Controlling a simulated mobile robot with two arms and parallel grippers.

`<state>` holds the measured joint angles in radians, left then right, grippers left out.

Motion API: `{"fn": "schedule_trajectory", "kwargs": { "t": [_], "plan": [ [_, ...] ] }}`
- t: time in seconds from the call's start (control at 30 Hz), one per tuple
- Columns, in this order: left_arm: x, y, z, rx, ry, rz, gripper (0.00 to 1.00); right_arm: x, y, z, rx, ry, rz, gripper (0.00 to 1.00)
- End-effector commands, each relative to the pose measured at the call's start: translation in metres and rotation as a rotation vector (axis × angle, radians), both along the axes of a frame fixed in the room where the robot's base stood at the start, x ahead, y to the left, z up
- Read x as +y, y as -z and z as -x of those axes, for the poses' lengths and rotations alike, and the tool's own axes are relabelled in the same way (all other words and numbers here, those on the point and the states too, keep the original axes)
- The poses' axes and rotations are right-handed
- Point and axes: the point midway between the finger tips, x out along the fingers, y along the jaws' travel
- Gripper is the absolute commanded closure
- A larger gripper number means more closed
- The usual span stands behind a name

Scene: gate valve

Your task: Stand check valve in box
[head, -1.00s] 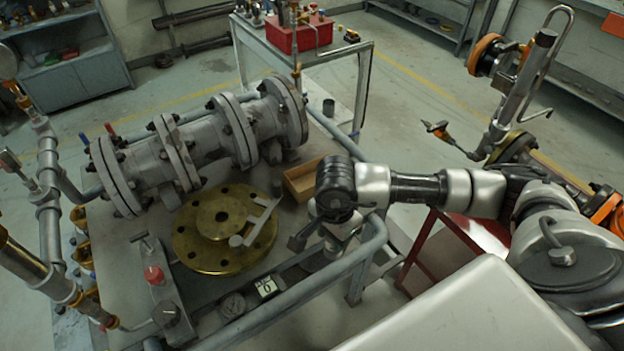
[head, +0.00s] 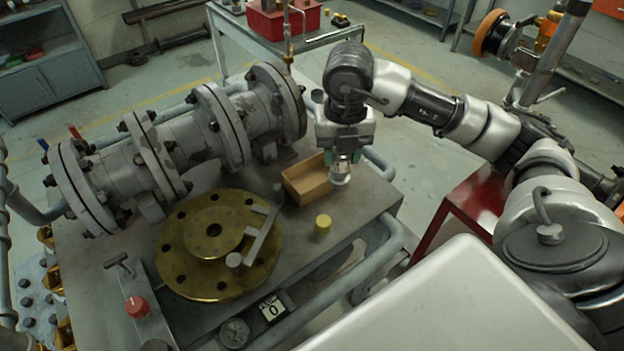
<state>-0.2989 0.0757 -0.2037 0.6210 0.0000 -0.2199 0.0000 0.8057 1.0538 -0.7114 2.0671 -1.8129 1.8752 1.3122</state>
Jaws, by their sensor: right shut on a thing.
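My right gripper (head: 343,160) points down at the right edge of the open tan box (head: 308,190). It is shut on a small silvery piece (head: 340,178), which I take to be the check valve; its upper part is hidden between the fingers. The piece hangs upright beside or just over the box's right wall; I cannot tell which. The part of the box that I can see into looks empty. My left gripper is not in view.
A small yellow cylinder (head: 322,224) stands on the bench in front of the box. A brass flange (head: 205,270) with a grey lever lies to the left. A large grey flanged valve body (head: 180,145) stands behind. A pipe rail (head: 350,265) runs along the bench's front edge.

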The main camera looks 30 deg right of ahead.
Motion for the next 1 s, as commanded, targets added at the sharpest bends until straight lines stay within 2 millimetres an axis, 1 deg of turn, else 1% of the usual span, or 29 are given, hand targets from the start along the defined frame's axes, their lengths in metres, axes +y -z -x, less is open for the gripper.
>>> {"fn": "schedule_trajectory", "kwargs": {
  "t": [0.07,0.17,0.27,0.5,0.63,0.7,0.8,0.9,1.0],
  "plan": [
    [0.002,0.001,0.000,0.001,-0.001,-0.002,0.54,-0.002,-0.001,-0.002,-0.002,0.043,-0.002,0.97],
    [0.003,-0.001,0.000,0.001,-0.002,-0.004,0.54,-0.006,0.003,-0.010,-0.001,0.066,-0.003,0.97],
    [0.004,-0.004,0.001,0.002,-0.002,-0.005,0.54,-0.014,0.013,-0.028,0.000,0.070,-0.003,0.97],
    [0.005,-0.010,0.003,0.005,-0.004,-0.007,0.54,-0.034,0.045,-0.076,0.000,0.067,-0.003,0.97],
    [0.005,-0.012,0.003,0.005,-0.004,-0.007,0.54,-0.043,0.058,-0.095,-0.002,0.064,-0.003,0.97],
    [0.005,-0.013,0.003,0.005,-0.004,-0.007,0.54,-0.045,0.062,-0.102,-0.003,0.063,-0.003,0.97],
    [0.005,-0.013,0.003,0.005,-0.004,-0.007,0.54,-0.048,0.066,-0.106,-0.002,0.062,-0.002,0.97],
    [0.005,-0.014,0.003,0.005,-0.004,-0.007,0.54,-0.049,0.070,-0.107,-0.001,0.061,-0.002,0.97],
    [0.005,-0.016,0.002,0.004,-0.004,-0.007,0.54,-0.048,0.081,-0.107,0.000,0.060,-0.001,0.97]
  ]
}}
